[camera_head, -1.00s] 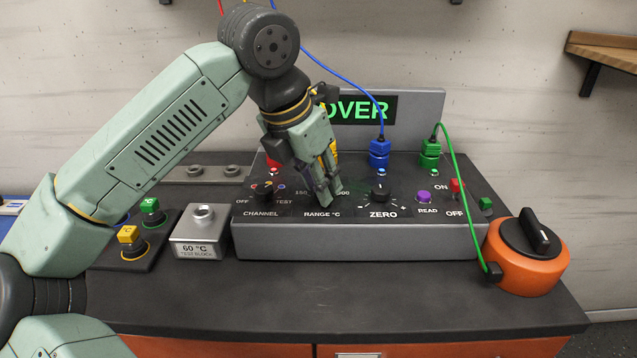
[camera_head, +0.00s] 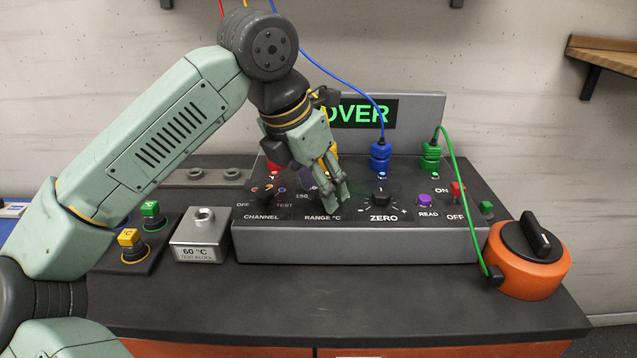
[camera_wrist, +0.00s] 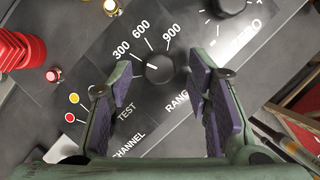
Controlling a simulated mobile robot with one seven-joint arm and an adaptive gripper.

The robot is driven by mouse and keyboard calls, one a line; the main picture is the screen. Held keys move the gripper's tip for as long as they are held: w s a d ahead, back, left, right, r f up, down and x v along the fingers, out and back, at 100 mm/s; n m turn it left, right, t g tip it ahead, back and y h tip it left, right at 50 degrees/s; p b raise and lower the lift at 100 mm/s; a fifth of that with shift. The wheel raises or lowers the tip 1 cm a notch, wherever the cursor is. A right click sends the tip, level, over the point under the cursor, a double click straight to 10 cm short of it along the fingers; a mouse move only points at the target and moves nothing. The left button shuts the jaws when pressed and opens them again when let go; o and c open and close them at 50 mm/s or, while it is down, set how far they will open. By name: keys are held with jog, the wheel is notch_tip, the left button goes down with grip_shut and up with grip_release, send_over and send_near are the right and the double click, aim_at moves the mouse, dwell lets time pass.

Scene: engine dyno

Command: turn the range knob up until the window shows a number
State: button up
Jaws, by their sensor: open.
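The range knob (camera_wrist: 160,68) is a dark round knob. Its white mark points roughly toward the printed 300, with 600 and 900 further around. My gripper (camera_wrist: 161,72) is open, its purple-padded fingers on either side of the knob in the wrist view, with gaps showing. I cannot tell how far above the panel the fingertips are. In the head view my gripper (camera_head: 335,207) is over the RANGE °C label and hides the knob. The window (camera_head: 362,113) shows green letters reading OVER, its left end partly covered by my wrist.
The zero knob (camera_head: 381,196) is close to the right of my fingers. The channel knob (camera_head: 264,194) is to the left. Blue (camera_head: 380,155) and green (camera_head: 430,157) plugs with cables stand behind. A 60 °C test block (camera_head: 199,235) and an orange unit (camera_head: 527,272) flank the console.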

jog(key=v, duration=1.2)
